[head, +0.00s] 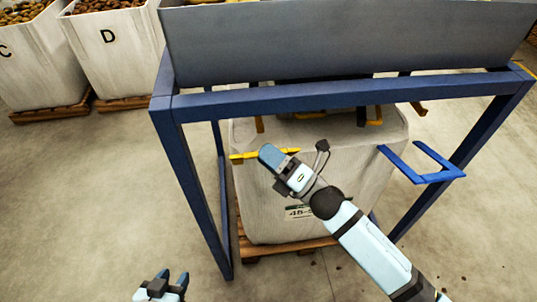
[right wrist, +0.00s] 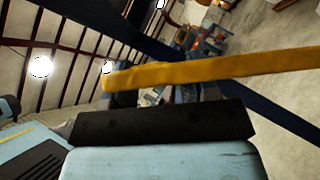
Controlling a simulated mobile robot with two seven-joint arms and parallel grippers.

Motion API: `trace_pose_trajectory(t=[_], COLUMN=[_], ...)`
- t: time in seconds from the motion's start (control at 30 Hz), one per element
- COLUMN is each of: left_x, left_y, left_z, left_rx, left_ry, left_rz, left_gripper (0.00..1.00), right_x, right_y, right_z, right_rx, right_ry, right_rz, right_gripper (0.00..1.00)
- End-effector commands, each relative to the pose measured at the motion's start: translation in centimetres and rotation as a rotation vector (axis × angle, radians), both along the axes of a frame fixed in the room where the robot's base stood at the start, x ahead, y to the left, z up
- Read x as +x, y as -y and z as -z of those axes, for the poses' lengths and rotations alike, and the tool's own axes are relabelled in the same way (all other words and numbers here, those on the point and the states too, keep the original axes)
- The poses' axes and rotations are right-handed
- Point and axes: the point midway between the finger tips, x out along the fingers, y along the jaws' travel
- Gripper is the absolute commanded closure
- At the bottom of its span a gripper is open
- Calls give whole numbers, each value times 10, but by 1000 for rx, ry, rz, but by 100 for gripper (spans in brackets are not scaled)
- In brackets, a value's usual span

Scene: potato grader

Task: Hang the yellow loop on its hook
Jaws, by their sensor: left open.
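A yellow loop (head: 240,156) shows in the head view as a flat strap along the near top edge of a white bulk bag (head: 262,205). My right gripper (head: 272,157) is at this strap and covers its middle. In the right wrist view the yellow strap (right wrist: 210,72) crosses just above a dark finger pad; whether the jaws are shut on it is unclear. My left gripper (head: 168,283) is open and empty at the bottom, well away from the bag. I cannot make out for certain which part is the yellow loop's hook.
A blue frame (head: 340,92) with a grey panel (head: 330,42) stands around the bag. A blue U-shaped bracket (head: 433,178) juts out at right. The bag stands on a wooden pallet (head: 285,247). Filled bins, one marked D (head: 118,60), stand at back left. Left floor is clear.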

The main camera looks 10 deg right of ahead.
Motion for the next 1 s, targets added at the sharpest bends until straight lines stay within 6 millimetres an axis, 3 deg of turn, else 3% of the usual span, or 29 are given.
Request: trace_pose_trajectory(t=[0.33, 0.73, 1.0], left_x=[1, 2, 2], left_y=[0, 1, 1], left_z=[0, 2, 3], left_rx=[-1, 2, 2], left_ry=[3, 13, 14], left_rz=[0, 3, 3], left_gripper=[57, 57, 57], right_x=[-9, -59, -79], right_y=[10, 72, 95], right_z=[7, 42, 55], right_rx=[-1, -2, 0], right_ry=[-2, -4, -1], right_rz=[0, 1, 0], right_gripper=[46, 46, 46])
